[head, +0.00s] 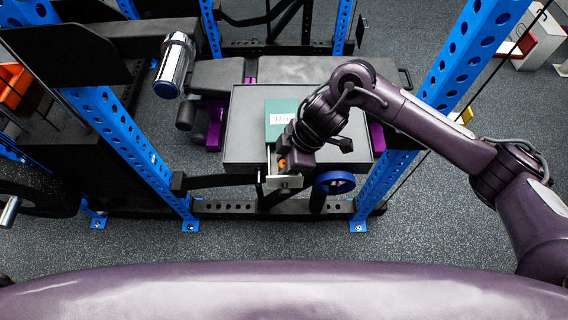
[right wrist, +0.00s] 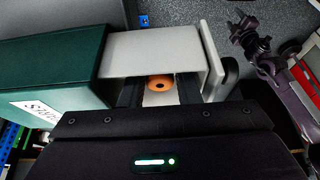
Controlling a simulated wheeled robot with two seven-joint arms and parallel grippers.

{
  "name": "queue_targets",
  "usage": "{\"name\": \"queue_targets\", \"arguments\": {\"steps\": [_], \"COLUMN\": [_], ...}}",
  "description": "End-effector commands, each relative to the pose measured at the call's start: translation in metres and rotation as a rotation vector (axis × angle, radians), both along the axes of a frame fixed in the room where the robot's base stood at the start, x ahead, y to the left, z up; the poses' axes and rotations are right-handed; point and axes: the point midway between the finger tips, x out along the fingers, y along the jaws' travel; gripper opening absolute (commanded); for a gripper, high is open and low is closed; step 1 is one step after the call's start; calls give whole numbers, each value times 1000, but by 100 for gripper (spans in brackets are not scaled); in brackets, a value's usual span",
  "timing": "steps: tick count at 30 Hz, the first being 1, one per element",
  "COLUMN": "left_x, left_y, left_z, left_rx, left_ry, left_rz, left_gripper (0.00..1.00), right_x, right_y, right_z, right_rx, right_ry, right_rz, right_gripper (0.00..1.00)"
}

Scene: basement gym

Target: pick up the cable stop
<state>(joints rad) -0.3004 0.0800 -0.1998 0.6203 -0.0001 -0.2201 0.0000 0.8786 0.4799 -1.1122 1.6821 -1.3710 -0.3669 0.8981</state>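The cable stop (right wrist: 160,83) is a small orange ring with a dark hole, in the light drawer-like holder (right wrist: 213,55) beside a green box (right wrist: 50,70). In the head view, the cable stop (head: 282,163) is a small orange spot by my right gripper (head: 285,160). In the right wrist view, the two dark fingers of my right gripper (right wrist: 160,92) stand apart on either side of the cable stop, with a gap visible to each. A purple arm with a dark end (right wrist: 250,35), seemingly my left, shows there; its fingers are unclear.
The green box (head: 281,112) with a white label stands on a dark grey tabletop (head: 245,130). Blue rack posts (head: 125,135) rise on both sides. Speckled floor (head: 260,240) is clear in front.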

Motion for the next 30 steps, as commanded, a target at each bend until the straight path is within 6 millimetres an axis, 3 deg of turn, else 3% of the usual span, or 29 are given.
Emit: {"name": "queue_targets", "arguments": {"steps": [5, 12, 23, 30], "left_x": [0, 0, 0, 1], "left_y": [0, 0, 0, 0], "left_z": [0, 0, 0, 1], "left_rx": [0, 0, 0, 0], "left_ry": [0, 0, 0, -1], "left_rz": [-1, -1, -1, -1], "left_gripper": [46, 46, 46, 46], "right_x": [0, 0, 1, 2], "right_y": [0, 0, 0, 0], "right_z": [-1, 0, 6, 40], "right_rx": [0, 0, 1, 1], "right_ry": [-1, -1, -2, -7], "right_rz": [0, 0, 0, 1], "right_gripper": [30, 2, 2, 2]}}
